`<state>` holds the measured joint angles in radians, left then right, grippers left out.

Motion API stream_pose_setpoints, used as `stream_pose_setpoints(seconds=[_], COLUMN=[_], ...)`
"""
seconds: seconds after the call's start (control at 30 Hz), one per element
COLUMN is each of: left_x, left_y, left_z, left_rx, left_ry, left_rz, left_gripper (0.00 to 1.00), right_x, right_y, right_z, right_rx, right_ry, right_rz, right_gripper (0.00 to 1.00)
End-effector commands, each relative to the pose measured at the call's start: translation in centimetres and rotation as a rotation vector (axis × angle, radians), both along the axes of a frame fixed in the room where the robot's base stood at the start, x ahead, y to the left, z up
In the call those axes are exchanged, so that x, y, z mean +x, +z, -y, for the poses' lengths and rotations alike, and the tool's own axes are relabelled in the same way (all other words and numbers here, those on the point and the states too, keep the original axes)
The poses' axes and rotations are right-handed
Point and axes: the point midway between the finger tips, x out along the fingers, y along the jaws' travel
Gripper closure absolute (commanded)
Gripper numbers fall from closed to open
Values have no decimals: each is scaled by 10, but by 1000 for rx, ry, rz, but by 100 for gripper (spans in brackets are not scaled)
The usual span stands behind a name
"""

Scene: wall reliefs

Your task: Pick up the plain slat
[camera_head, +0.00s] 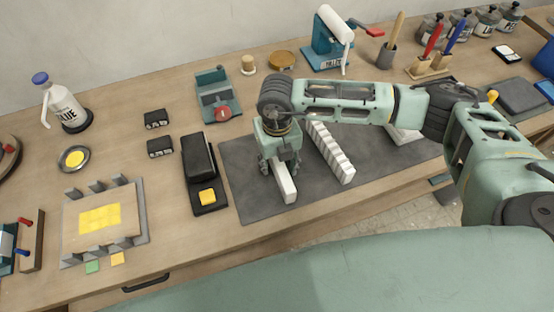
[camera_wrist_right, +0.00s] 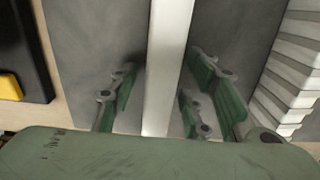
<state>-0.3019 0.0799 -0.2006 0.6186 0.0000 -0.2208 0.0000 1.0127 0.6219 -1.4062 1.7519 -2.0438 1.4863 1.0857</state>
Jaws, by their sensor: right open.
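The plain slat (camera_head: 284,185) is a smooth white bar lying on the dark grey mat (camera_head: 245,203). My right gripper (camera_head: 279,170) is over it, pointing down, in the head view. In the right wrist view the slat (camera_wrist_right: 168,60) runs between the open fingers of the right gripper (camera_wrist_right: 160,100), with a gap on both sides. The far part of the slat is hidden behind the gripper in the head view. A notched white slat (camera_head: 330,153) lies to the right on the same mat; its ridged edge shows in the wrist view (camera_wrist_right: 292,75). My left gripper is not seen.
A black stand with a yellow pad (camera_head: 207,196) is just left of the mat. Another white piece (camera_head: 403,134) lies partly behind my right arm. A glue bottle (camera_head: 63,105), a teal device (camera_head: 217,95) and a roller press (camera_head: 331,40) stand farther back.

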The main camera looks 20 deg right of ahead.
Motion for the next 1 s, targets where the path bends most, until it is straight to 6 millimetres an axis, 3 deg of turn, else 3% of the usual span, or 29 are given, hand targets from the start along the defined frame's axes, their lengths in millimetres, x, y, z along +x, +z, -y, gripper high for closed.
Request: stream_pose_setpoints(seconds=[0.17, 0.63, 1.0], left_x=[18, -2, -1], left_y=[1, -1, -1], left_z=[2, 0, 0], left_rx=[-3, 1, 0], left_ry=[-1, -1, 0], left_rz=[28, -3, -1], left_gripper=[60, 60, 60], right_x=[0, 0, 0], right_y=[0, 0, 1], right_z=[0, 0, 0], right_rx=[1, 1, 2], right_ry=[0, 0, 0], right_rz=[0, 0, 1], right_gripper=[58, 99, 100])
